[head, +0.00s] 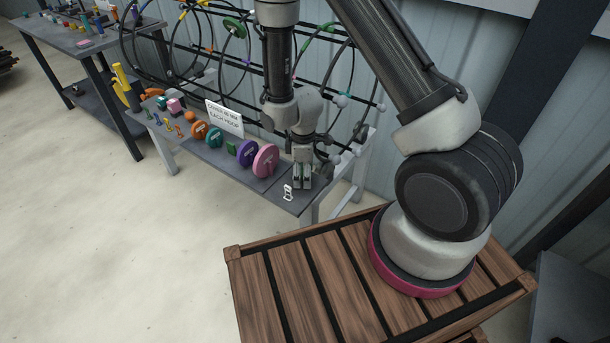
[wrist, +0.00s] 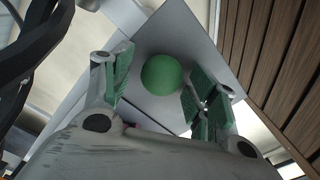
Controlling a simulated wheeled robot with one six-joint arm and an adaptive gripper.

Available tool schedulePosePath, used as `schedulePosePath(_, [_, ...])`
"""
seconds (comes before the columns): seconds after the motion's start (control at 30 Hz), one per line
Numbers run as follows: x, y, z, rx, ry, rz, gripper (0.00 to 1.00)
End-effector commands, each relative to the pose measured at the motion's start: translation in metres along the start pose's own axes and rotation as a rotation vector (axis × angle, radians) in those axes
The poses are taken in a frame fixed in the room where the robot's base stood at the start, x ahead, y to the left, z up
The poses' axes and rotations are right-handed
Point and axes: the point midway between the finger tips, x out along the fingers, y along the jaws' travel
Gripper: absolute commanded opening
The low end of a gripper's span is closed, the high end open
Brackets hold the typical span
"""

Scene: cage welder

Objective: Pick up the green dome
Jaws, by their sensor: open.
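The green dome (wrist: 162,75) shows in the wrist view as a round green shape on the grey tabletop, in the gap between my fingers. My gripper (head: 302,182) is open and points down over the near right end of the bench in the head view. In the wrist view my gripper (wrist: 166,88) has one green-padded finger on each side of the dome, with a visible gap on both sides. In the head view I cannot make out the dome; the fingers appear to hide it.
The grey bench (head: 205,158) also holds a pink disc (head: 265,160), a purple disc (head: 246,153), a small green block (head: 232,146), a white sign (head: 225,118) and a small white piece (head: 288,192) near my gripper. A black wire cage (head: 232,62) stands behind the bench.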

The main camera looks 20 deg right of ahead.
Motion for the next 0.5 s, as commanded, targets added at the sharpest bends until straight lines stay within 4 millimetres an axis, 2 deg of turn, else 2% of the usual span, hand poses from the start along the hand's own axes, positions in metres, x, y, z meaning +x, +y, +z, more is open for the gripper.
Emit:
schedulePosePath(0.2, [0.0007,0.0000,-0.0001,0.000,0.000,0.000,0.57])
schedulePosePath(0.4, [0.0005,-0.0001,0.0000,0.000,0.000,0.000,0.24])
schedulePosePath(0.5, [0.0005,-0.0001,0.0000,0.000,0.000,0.000,0.23])
